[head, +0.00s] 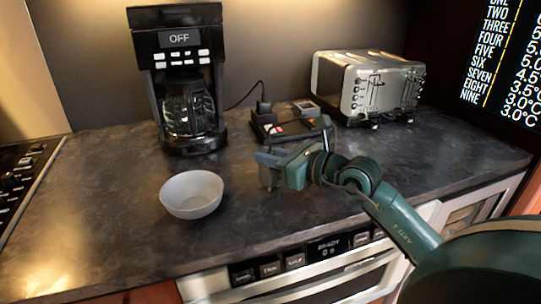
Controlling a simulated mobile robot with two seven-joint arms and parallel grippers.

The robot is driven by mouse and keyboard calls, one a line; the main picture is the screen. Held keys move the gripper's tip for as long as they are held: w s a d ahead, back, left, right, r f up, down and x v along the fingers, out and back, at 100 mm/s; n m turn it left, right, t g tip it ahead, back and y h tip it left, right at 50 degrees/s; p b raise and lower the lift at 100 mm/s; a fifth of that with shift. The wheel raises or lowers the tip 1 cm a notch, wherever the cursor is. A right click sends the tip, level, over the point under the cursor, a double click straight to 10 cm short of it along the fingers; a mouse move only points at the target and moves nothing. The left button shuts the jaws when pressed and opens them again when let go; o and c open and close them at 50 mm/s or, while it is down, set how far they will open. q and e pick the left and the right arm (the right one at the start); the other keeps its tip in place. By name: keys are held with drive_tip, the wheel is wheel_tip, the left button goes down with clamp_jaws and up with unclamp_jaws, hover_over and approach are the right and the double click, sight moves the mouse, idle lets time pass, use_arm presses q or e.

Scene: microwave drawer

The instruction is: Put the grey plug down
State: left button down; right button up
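My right gripper (268,170) is above the dark counter, in front of the power strip and to the right of the bowl. Its fingers point left, and I cannot tell whether they are open or shut on something. A small grey block (305,107), which may be the grey plug, sits at the back right of the black power strip (268,131). The gripper is apart from this block, nearer the counter's front edge. A black plug (263,106) with a cord stands at the strip's back left. My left gripper is not in view.
A black coffee maker (178,45) stands at the back, with a grey bowl (191,194) in front of it. A silver toaster (345,82) stands at the back right. The counter (110,200) is clear left of the bowl. An oven front (300,275) lies below the counter edge.

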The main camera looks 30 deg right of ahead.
drive_tip(key=o, duration=0.3)
drive_tip(key=shift+r, duration=0.1)
drive_tip(key=shift+r, duration=0.25)
drive_tip(key=b+v, duration=0.1)
drive_tip(key=v, duration=0.9)
drive_tip(key=shift+s+d+f+b, duration=0.15)
drive_tip(key=shift+s+b, duration=0.1)
drive_tip(key=shift+b, duration=0.15)
drive_tip(key=shift+s+d, duration=0.2)
drive_tip(key=shift+s, duration=0.5)
drive_tip(key=shift+r, duration=0.25)
